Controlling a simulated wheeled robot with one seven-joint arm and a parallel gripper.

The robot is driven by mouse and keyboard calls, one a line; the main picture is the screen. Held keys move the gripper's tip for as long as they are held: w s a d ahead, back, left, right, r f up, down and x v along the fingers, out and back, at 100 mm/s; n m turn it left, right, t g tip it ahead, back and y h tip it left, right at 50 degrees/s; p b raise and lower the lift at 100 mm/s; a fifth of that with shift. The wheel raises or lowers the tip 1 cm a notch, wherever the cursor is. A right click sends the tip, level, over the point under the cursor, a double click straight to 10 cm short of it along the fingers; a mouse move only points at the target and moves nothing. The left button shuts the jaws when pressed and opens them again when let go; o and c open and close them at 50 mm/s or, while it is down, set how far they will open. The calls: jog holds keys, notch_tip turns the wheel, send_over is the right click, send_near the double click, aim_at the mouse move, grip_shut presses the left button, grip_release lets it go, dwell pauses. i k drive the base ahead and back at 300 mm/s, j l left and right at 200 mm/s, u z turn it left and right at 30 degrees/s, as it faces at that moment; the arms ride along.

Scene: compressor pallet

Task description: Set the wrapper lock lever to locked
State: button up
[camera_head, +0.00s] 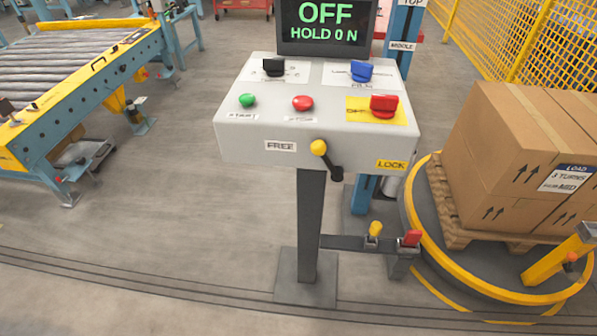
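The wrapper lock lever (328,160) is on the lower front edge of the grey control console (240,150). It is a short black arm with a yellow ball knob (319,147) at its upper left end and a thicker black lower end, which looks like the pivot. It leans up and to the left, toward the FREE label (281,146) side. The yellow LOCK label (390,164) is to the right of the lever, apart from it. My gripper is not in view.
The console top has green (247,100) and red (302,103) buttons plus black, blue and red switches. The display (325,22) reads "OFF HOLD 0 N". Yellow and red pedals (412,238) sit low by the post. A boxed pallet (450,232) stands right. Floor in front is clear.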

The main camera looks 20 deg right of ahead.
aim_at(318, 147)
jog(key=i+j+z, duration=0.4)
jog(key=j, duration=0.25)
jog(key=i+j+z, duration=0.2)
jog(key=j, duration=0.15)
jog(key=i+j+z, duration=0.2)
jog(key=j, duration=0.2)
jog(key=j+z, duration=0.2)
jog(key=j, duration=0.2)
jog(key=k+j, duration=0.1)
jog(key=k, duration=0.4)
